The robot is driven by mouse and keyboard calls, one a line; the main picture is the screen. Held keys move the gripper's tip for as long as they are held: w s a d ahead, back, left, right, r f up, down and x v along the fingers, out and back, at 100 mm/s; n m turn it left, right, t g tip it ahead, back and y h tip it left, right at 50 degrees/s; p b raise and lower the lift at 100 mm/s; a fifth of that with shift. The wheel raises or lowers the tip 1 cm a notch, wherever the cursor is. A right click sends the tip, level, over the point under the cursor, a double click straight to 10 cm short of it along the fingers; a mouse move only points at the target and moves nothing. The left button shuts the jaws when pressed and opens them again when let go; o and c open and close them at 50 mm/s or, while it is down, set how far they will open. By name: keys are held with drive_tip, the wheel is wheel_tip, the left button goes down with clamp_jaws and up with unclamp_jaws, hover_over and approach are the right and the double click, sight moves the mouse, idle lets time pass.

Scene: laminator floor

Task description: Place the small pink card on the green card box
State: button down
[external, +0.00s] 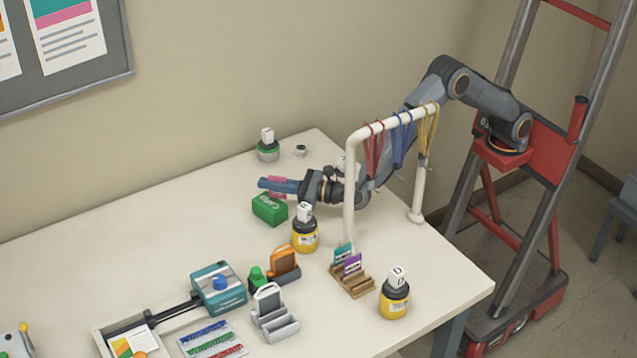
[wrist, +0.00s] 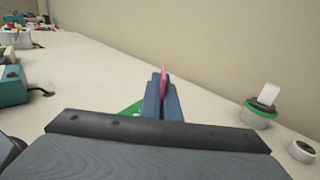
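The small pink card (external: 277,180) is between the blue fingers of my gripper (external: 266,184), near the back of the table. In the wrist view the pink card (wrist: 166,82) stands edge-on between the fingertips, and the gripper (wrist: 162,98) is closed on it. The green card box (external: 269,209) sits on the table just below the fingers in the external view. In the wrist view only a green edge of the box (wrist: 131,110) shows; my gripper hides the rest. I cannot tell whether the card touches the box.
A green-banded pot (external: 268,151) and a small round piece (external: 300,150) stand behind. A yellow pot (external: 305,236) stands close in front of the box. A white rack with coloured lanyards (external: 351,190) stands to the right, beside my arm.

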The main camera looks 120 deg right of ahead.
drive_tip(key=c, duration=2.5)
unclamp_jaws()
drive_tip(key=shift+f, duration=0.1)
drive_tip(key=o, duration=0.5)
drive_tip(key=shift+r, duration=0.25)
drive_tip(key=v, duration=0.2)
drive_tip(key=shift+s+a, duration=0.25)
drive_tip(key=shift+a, duration=0.1)
wheel_tip(320, 180, up, 6)
drive_tip(key=shift+s+f+b, duration=0.15)
drive_tip(key=shift+f+b, duration=0.1)
drive_tip(key=shift+b, duration=0.1)
drive_tip(key=shift+r, duration=0.7)
